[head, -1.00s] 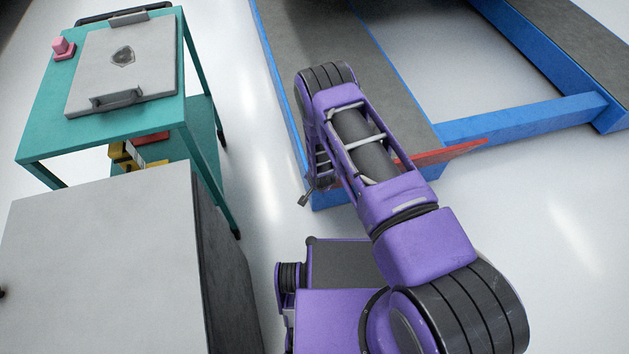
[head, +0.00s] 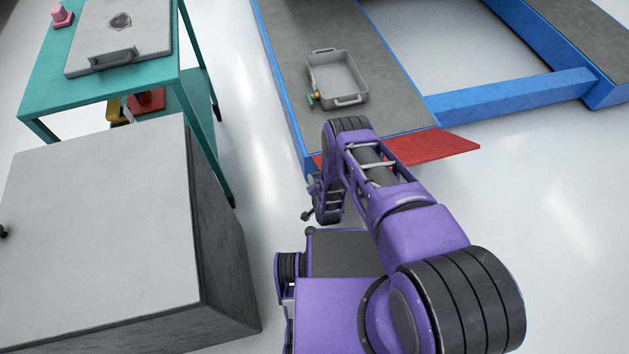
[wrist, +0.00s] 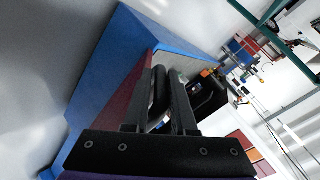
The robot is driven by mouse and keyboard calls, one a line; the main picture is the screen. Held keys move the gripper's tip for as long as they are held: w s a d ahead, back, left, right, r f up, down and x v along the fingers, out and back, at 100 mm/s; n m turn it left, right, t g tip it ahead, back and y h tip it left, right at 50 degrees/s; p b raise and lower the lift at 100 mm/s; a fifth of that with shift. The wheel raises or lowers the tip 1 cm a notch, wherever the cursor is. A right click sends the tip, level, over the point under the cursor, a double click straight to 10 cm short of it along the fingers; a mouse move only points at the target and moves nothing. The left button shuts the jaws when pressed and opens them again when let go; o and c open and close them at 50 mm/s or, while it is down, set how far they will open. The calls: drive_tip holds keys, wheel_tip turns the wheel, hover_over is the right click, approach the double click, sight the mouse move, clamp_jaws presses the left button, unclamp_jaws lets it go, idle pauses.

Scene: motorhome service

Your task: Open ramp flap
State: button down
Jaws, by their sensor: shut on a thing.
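The ramp flap (head: 432,147) is a red plate at the near end of the blue-edged grey ramp (head: 385,95). Its right part shows in the head view; my arm covers the rest. In the wrist view the red flap (wrist: 122,104) lies beside the blue ramp frame (wrist: 112,62). My gripper (wrist: 165,78) has its two dark fingers around a black bar-like handle (wrist: 159,88), shut on it close to the red surface. In the head view my forearm hides the fingers and the handle.
A grey tray (head: 312,68) with small items sits on the ramp. A teal trolley (head: 45,100) carrying a grey case (head: 120,38) and a grey cabinet (head: 105,225) stand at left. A blue crossbar (head: 515,98) joins the ramps. Floor is clear at right.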

drive_tip(key=shift+d+f, duration=0.3)
drive_tip(key=shift+d, duration=0.15)
drive_tip(key=shift+w, duration=0.1)
drive_tip(key=c, duration=0.8)
unclamp_jaws()
drive_tip(key=shift+a, duration=0.15)
drive_tip(key=shift+s+a, duration=0.1)
drive_tip(key=shift+s, duration=0.1)
